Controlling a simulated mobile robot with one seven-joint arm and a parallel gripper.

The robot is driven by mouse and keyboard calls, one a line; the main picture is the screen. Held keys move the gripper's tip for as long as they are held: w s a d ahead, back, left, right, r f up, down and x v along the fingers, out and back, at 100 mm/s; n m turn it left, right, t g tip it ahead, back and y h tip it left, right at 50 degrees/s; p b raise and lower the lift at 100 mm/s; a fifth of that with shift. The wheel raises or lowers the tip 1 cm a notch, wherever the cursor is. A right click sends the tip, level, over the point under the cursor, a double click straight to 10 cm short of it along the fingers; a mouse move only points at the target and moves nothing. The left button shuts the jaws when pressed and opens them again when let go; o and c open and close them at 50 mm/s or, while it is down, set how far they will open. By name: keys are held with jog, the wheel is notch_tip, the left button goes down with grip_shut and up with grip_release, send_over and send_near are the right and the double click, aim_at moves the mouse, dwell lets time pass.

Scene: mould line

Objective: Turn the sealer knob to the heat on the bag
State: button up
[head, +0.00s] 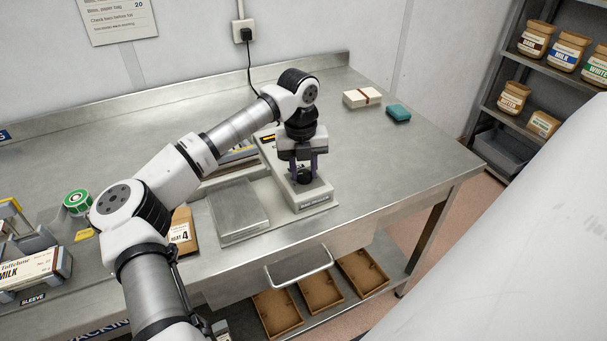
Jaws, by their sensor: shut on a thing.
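The sealer (316,199) is a pale box-shaped machine on the steel bench, with a cable running up behind it to a wall plug. Its dark round knob (304,176) is on the top, near the front end. My gripper (305,174) points straight down and is shut on the knob, with a finger on either side. The knob's pointer and any scale around it are hidden or too small to read. A brown paper bag (181,230) stands left of the sealer, partly behind my arm. Its white label reads a word, perhaps HEAT, and a large 4.
A white box (362,97) and a teal block (398,112) sit at the back right. A green tape roll (77,201) is at the left. The bench's right side (420,150) is clear.

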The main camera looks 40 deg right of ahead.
jog(key=m+b, duration=0.2)
jog(key=m, duration=0.2)
jog(key=shift+m, duration=0.3)
jog(key=m+b, duration=0.1)
jog(key=m, duration=0.3)
jog(key=shift+d+m+b, duration=0.1)
jog(key=shift+m+b, duration=0.2)
jog(key=shift+b, duration=0.1)
jog(key=m, duration=0.4)
jog(key=shift+m+y, duration=0.3)
jog(key=m, duration=0.4)
jog(key=shift+s, duration=0.1)
jog(key=m, duration=0.5)
jog(key=shift+r, duration=0.1)
jog(key=m, duration=0.4)
jog(key=shift+s+m, duration=0.1)
jog(key=shift+m, duration=0.2)
jog(key=m, duration=0.4)
jog(key=shift+t, duration=0.3)
jog(key=m, duration=0.4)
jog(key=shift+m, duration=0.5)
